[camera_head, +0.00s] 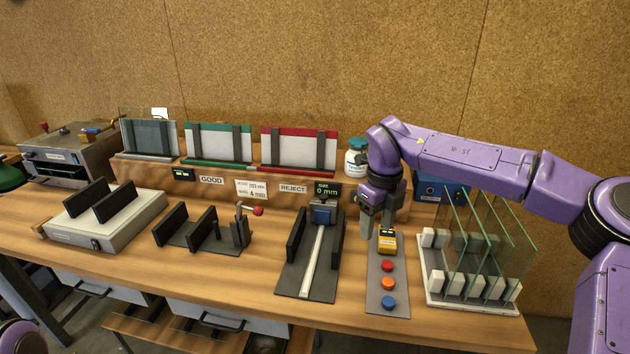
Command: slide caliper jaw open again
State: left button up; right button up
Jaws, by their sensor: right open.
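The caliper (297,283) is a dark base with a pale rail down its middle and upright black plates along both sides. A blue and grey sliding jaw (322,213) sits at the rail's far end. A small display (327,191) behind it reads 0 mm. My right gripper (377,230) points down to the right of the caliper, over the far end of a grey button panel (373,285). It is open, with nothing seen between its fingers.
The panel carries a yellow device (387,240) and red, orange and blue buttons (387,284). A rack (470,302) of upright glass panes stands close on the right. A clamp fixture (205,232) stands left of the caliper. Good and reject racks (298,150) line the back.

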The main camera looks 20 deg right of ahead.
aim_at(322, 213)
jog(key=i, duration=1)
